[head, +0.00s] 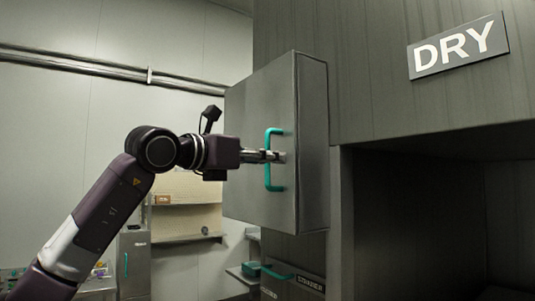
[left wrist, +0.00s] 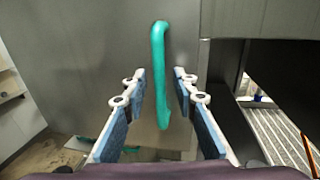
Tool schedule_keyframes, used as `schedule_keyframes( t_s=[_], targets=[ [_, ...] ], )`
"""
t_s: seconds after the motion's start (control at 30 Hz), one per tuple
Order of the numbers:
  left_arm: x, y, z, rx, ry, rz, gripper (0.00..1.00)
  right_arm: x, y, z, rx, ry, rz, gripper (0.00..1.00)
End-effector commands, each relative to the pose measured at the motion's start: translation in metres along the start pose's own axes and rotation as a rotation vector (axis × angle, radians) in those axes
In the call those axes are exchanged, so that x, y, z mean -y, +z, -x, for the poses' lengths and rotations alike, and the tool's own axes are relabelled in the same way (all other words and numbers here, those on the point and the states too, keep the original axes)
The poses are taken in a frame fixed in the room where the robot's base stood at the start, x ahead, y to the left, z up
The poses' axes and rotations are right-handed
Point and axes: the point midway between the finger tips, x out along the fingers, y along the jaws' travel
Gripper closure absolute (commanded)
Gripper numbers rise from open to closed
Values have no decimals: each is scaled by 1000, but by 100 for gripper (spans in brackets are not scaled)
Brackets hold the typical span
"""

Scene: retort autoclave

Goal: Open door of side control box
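The side control box (head: 262,100) is a grey metal box on the side of the large grey cabinet, and its door looks shut. A teal bar handle (head: 270,182) stands upright on the door's face. My left gripper (head: 276,156) reaches in from the left at the handle's mid-height. In the left wrist view the handle (left wrist: 158,45) runs between the two blue-padded fingers of the gripper (left wrist: 158,88). The fingers are apart, with a visible gap on each side of the handle. My right gripper is not in view.
The grey cabinet has a DRY sign (head: 458,46) and a dark open recess (head: 430,225) at right. A lower STRAINER panel with another teal handle (head: 278,273) sits below the box. A wall shelf (head: 185,238) and a small cabinet (head: 134,265) stand behind at left.

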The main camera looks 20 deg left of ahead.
Motion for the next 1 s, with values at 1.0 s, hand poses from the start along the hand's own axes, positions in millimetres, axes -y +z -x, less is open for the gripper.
schedule_keyframes(
  t_s=[1.0],
  targets=[
    [-2,1,3,2,-9,0,100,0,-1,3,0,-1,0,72]
  ],
)
